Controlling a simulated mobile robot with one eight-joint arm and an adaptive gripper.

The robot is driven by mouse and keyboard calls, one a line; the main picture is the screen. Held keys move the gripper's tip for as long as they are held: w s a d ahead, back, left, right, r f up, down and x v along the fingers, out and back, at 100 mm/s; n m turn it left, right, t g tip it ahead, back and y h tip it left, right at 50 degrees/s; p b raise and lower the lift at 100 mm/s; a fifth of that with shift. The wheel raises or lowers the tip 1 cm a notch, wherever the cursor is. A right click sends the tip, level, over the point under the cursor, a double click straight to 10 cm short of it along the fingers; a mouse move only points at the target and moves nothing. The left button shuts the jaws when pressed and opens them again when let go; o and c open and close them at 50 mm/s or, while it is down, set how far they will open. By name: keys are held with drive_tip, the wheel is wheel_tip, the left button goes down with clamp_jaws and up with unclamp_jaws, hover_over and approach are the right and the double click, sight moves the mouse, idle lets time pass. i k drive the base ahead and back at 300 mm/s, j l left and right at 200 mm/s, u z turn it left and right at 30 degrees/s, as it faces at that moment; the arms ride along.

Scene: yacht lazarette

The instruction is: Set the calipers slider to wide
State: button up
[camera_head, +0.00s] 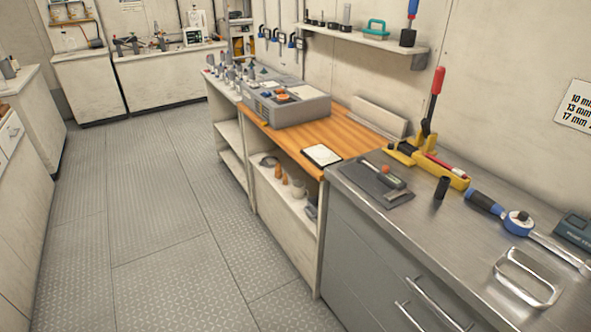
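A small tool with a silver bar, a greenish part and a red part (392,177) lies on a dark grey mat (377,190) at the left end of the steel worktop. It may be the calipers, but it is too small to be sure. I cannot make out its slider or how wide it is set. My gripper is not in view.
The steel worktop (440,228) also bears a black cylinder (441,188), a yellow tool with a red lever (437,95), a blue-handled wrench (517,221) and a metal frame (526,278). A wooden bench (345,137) adjoins it. The plate floor (165,230) is clear.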

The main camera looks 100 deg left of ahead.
sight(385, 176)
drive_tip(key=u, duration=2.7)
